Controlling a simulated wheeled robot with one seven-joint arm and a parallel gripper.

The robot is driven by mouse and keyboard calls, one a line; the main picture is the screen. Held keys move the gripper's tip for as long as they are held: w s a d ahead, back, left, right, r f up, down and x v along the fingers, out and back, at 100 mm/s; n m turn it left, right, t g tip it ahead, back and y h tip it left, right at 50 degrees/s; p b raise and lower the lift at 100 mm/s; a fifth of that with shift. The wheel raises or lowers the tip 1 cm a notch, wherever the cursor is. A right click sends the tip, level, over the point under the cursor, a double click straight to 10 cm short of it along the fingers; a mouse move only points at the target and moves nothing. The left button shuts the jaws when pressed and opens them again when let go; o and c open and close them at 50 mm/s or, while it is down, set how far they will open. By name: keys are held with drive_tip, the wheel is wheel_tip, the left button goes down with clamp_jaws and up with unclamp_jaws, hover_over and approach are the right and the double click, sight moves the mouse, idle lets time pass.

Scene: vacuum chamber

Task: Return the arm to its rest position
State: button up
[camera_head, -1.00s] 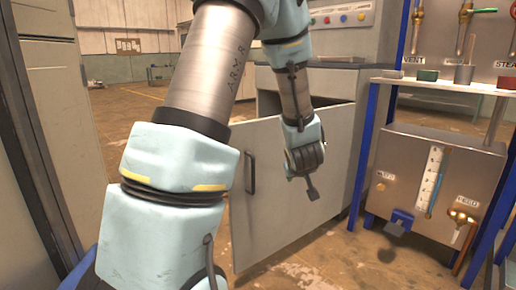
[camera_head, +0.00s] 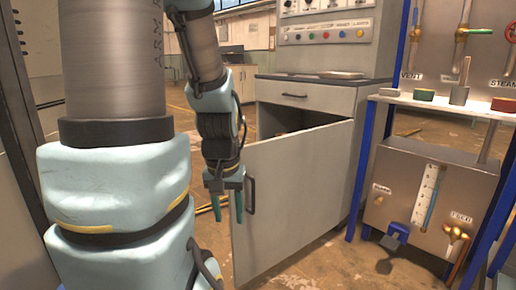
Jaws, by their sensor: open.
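My arm comes down on the left side of the head view, with its forearm hanging toward the middle. My gripper (camera_head: 228,208) points down with its two teal fingers apart and nothing between them. It is just left of the dark handle (camera_head: 251,196) on the open cabinet door (camera_head: 290,200). Whether the fingers touch the handle or the door I cannot tell.
The grey cabinet (camera_head: 300,97) has its lower door swung open and its drawer shut. A control panel (camera_head: 325,30) with coloured buttons stands on top. To the right is a blue-framed rack with a metal tank (camera_head: 425,200) and valves. Floor shows behind the arm.

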wheel_tip(320, 180, up, 27)
drive_tip(key=p, duration=2.5)
drive_tip(key=shift+r, duration=0.15)
